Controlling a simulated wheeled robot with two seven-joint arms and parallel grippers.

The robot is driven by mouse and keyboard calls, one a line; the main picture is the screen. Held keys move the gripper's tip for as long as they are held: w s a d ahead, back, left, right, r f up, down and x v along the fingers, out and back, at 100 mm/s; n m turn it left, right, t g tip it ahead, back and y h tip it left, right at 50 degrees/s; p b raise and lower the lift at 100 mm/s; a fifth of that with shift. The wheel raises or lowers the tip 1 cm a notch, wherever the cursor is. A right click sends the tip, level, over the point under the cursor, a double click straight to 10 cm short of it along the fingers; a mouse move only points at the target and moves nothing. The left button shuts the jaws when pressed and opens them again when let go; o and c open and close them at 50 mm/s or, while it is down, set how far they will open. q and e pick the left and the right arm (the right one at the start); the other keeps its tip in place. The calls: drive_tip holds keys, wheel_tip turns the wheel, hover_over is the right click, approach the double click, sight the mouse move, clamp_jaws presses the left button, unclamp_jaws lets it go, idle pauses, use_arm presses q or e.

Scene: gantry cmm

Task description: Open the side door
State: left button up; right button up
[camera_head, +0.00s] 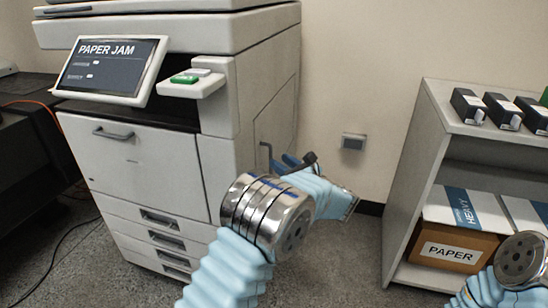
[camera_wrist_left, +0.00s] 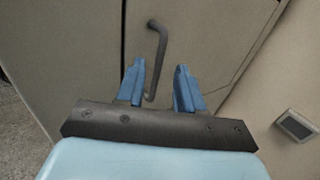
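The side door (camera_head: 273,123) is a panel on the right side of the grey printer, and it looks closed. Its dark bar handle (camera_head: 265,155) stands upright near the panel's lower left. My left gripper (camera_head: 292,160) is beside the handle. In the left wrist view the door handle (camera_wrist_left: 158,50) rises between the two blue fingers of my left gripper (camera_wrist_left: 160,85), nearer the left finger. The fingers are apart with a gap around the handle's lower part; I cannot tell whether they touch it. My right arm shows at the lower right, its gripper out of view.
The printer's screen (camera_head: 110,66) reads PAPER JAM. A grey shelf (camera_head: 425,135) with dark boxes and a PAPER carton (camera_head: 450,252) stands at the right. A wall outlet (camera_head: 353,142) is behind my left arm. Cables lie on the floor at left.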

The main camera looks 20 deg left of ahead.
use_arm(q)
drive_tip(key=shift+x, duration=2.1)
clamp_jaws()
